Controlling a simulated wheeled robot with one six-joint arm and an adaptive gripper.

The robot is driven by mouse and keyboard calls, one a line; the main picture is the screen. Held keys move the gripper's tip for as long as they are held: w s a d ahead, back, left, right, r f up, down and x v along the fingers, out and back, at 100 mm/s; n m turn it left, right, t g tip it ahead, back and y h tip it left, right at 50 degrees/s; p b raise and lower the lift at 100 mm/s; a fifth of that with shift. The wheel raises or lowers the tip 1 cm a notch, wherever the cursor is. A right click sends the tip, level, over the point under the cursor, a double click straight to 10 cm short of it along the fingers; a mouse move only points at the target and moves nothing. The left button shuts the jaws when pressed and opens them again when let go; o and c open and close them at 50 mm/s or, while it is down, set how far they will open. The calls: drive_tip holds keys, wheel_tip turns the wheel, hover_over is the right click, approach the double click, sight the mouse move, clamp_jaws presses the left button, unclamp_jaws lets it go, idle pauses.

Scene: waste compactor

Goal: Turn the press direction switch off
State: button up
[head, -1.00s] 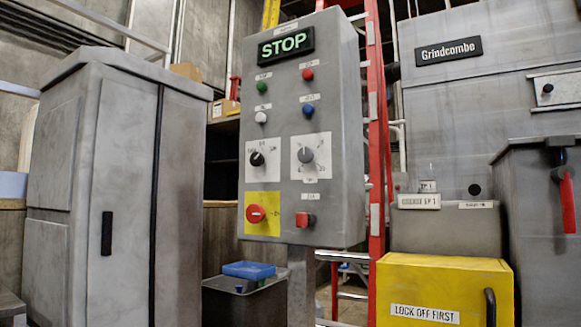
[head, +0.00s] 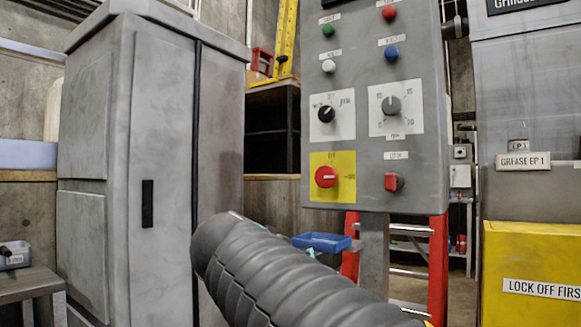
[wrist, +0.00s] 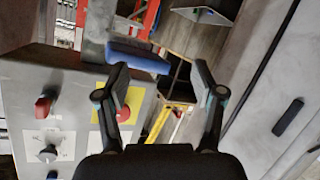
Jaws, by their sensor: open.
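The grey control panel (head: 360,160) stands right of centre in the head view, its top cut off. A black rotary knob (head: 326,114) on a white plate looks like the press direction switch; its small labels are hard to read. A grey dial (head: 391,105) is to its right, and a red rotary knob (head: 326,177) on a yellow plate is below it. In the wrist view, my gripper (wrist: 163,84) is open and empty, its left finger in front of the panel near the red rotary knob (wrist: 123,114). The black knob appears hidden behind my gripper there.
A red switch (head: 393,182) is at the panel's lower right, with several push buttons above. A tall grey cabinet (head: 150,150) is at left. A blue tray (head: 321,242), a red ladder (head: 439,255) and a yellow box (head: 532,270) are near the panel.

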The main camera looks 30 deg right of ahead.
wheel_tip(320, 180, up, 11)
drive_tip(key=w+d+m+h, duration=0.3)
drive_tip(key=h, duration=0.1)
drive_tip(key=m+h+b, duration=0.1)
drive_tip(key=m+h, duration=0.3)
drive_tip(key=h, duration=0.2)
approach(325, 116)
drive_tip(key=p+x, duration=0.4)
drive_tip(key=x, duration=0.5)
drive_tip(key=shift+w+d+r, duration=0.1)
drive_tip(key=shift+d+r, duration=0.05)
drive_tip(key=shift+d, duration=0.2)
drive_tip(key=shift+c, duration=0.2)
drive_tip(key=c, duration=1.1)
